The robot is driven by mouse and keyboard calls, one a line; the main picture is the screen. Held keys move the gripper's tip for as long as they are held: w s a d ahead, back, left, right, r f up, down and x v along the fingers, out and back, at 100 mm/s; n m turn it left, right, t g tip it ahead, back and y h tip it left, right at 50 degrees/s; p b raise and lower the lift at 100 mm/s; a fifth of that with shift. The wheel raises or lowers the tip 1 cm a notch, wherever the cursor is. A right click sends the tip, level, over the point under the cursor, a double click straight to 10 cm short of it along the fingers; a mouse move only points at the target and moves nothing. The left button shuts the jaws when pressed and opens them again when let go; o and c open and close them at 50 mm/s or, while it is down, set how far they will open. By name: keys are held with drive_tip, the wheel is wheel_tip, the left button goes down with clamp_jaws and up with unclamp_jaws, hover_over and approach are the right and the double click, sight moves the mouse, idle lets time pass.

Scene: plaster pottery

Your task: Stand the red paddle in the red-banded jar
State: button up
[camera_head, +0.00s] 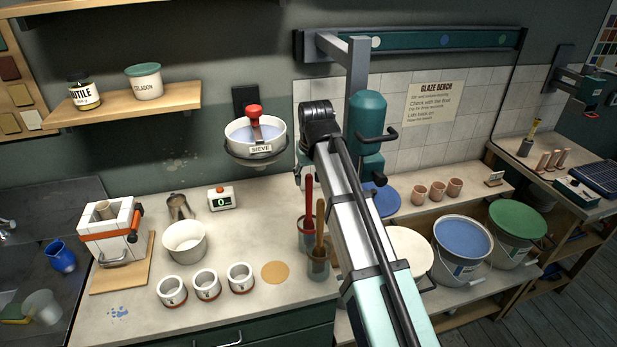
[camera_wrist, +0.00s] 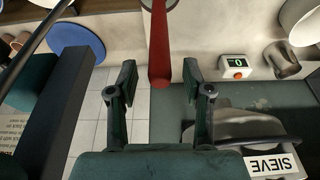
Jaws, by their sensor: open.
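The red paddle (camera_head: 309,197) stands upright in a dark jar (camera_head: 306,240) on the bench, its handle pointing up. A wooden-handled paddle (camera_head: 320,222) stands in a second jar (camera_head: 318,266) just in front. I cannot make out which jar has a red band. My gripper (camera_wrist: 160,74) is open. In the wrist view the red handle (camera_wrist: 160,42) reaches between the two fingers, with a gap visible on each side. In the head view my arm hides most of the gripper.
The sieve (camera_head: 255,142) hangs on the wall left of my arm. A digital scale (camera_head: 222,198), a white bowl (camera_head: 185,242) and several small white cups (camera_head: 206,286) stand on the bench. A tan disc (camera_head: 275,272) lies near the jars.

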drive_tip(key=v, duration=1.1)
drive_tip(key=shift+r, duration=0.25)
